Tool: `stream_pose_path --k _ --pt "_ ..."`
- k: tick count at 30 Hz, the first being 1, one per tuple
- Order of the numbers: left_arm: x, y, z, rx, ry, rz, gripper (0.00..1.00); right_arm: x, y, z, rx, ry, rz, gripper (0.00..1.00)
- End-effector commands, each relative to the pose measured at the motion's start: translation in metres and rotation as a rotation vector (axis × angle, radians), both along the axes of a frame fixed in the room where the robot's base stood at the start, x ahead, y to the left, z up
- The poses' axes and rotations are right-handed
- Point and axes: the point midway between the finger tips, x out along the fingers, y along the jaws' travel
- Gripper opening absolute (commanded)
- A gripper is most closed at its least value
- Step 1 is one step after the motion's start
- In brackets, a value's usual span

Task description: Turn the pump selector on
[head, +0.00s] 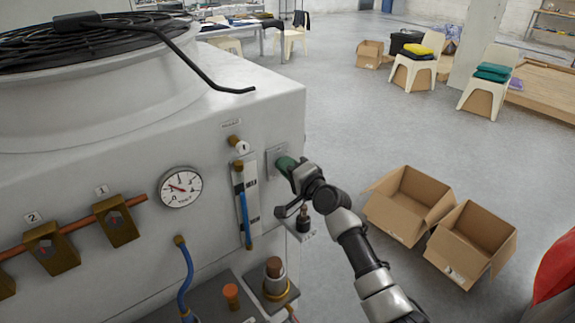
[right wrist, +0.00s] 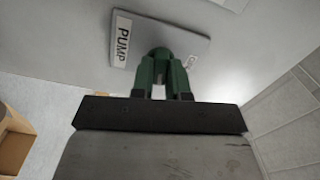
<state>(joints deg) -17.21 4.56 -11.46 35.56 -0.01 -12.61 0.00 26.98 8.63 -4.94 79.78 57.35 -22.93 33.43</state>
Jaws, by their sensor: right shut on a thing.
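My left gripper is not in view.
Left of the selector are a flow tube (head: 243,200) and a round gauge (head: 180,187). A small bracket with a dark fitting (head: 303,222) lies just below my right gripper. Open cardboard boxes (head: 407,204) stand on the floor at right. Chairs (head: 489,82) stand farther back.

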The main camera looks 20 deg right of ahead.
Motion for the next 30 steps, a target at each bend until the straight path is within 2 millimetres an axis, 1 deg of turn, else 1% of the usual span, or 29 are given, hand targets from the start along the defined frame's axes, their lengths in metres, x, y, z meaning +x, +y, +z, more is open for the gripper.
stream_pose_path --k 6,12,29,30 --pt "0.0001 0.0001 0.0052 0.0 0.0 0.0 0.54 0.0 -0.0003 0.0 0.121 0.045 -0.001 0.0" --pt "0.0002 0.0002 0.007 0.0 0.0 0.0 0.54 -0.0001 -0.0004 -0.0006 0.184 0.068 -0.001 0.0" --pt "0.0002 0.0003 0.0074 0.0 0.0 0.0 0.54 0.0 -0.0005 -0.0013 0.213 0.077 -0.001 0.0" --pt "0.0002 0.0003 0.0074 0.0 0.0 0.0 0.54 0.0 -0.0005 -0.0013 0.213 0.077 -0.001 0.18"
